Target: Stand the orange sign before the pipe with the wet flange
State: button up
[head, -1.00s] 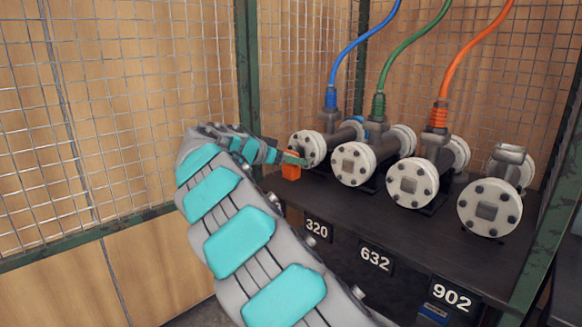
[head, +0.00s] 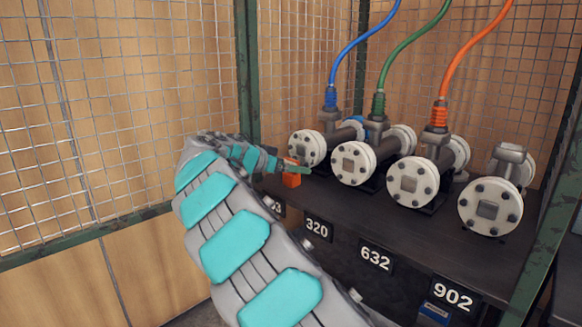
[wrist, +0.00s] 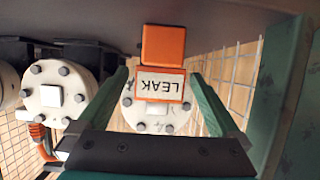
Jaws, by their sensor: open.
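The orange sign (head: 291,180) is at the far left of the dark shelf, before the leftmost pipe (head: 307,149). In the wrist view, which is upside down, the sign (wrist: 163,45) has an orange block base and a white panel reading LEAK. Its base appears to rest on the shelf, upright. Behind the panel is a round bolted flange (wrist: 150,118) with small dark marks; I cannot tell if it is wet. My gripper (wrist: 158,76) is open, with a green finger on each side of the sign and gaps between. In the head view my gripper (head: 298,166) partly hides the sign.
Three more flanged pipes stand to the right: one with a green hose (head: 354,163), one with an orange hose (head: 413,181), one without (head: 490,207). Number plates line the shelf front (head: 400,238). Wire mesh (head: 150,100) and a green post (head: 248,90) are close on the left.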

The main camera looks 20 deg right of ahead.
jog(key=shift+r, duration=0.15)
jog(key=v, duration=1.2)
jog(key=shift+p, duration=0.3)
